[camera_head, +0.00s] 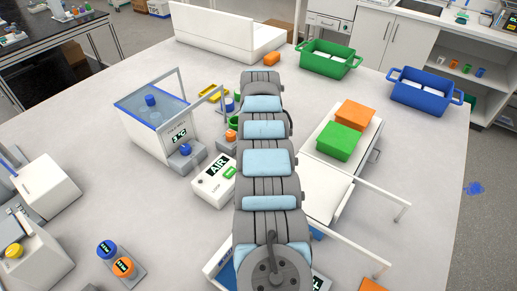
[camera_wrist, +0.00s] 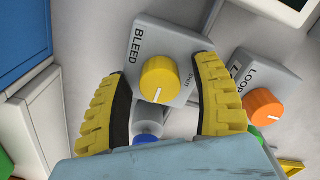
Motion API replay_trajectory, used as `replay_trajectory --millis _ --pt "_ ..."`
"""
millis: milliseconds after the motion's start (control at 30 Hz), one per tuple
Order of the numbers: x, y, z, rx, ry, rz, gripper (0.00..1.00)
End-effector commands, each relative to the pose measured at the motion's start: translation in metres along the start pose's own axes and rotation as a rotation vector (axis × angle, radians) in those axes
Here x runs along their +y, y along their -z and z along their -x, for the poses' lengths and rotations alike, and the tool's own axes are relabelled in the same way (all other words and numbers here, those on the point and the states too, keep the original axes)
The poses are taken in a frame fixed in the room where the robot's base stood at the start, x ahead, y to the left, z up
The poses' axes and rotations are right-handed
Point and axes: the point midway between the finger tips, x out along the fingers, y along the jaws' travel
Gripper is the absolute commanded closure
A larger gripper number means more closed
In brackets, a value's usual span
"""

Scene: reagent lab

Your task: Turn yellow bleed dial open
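The yellow bleed dial (camera_wrist: 160,80) is a round knob on a grey box (camera_wrist: 180,38) marked BLEED in the wrist view. Its white pointer line faces the lower side of the picture, and a small word, seemingly SHUT, is printed at its right. My gripper (camera_wrist: 165,72) is open, with one yellow ribbed finger left of the dial and one right. Both fingers look apart from the dial, though depth is hard to judge. In the head view my arm hides my fingers, and I cannot make out the bleed dial.
An orange dial (camera_wrist: 263,106) on a box marked LOOP stands close to the right finger. A blue-topped part (camera_wrist: 147,138) shows below the yellow dial. In the head view, a bath (camera_head: 150,120), an AIR box (camera_head: 213,182) and a green block (camera_head: 339,141) flank my arm.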

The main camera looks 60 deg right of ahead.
Motion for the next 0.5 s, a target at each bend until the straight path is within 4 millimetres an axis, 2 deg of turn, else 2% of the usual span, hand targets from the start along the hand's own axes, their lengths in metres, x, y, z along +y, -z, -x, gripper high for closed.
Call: replay_trajectory --millis 267,500 --pt "0.0 0.0 0.003 0.001 0.0 0.0 0.35" --pt "-0.001 0.001 0.022 0.002 0.0 0.001 0.35"
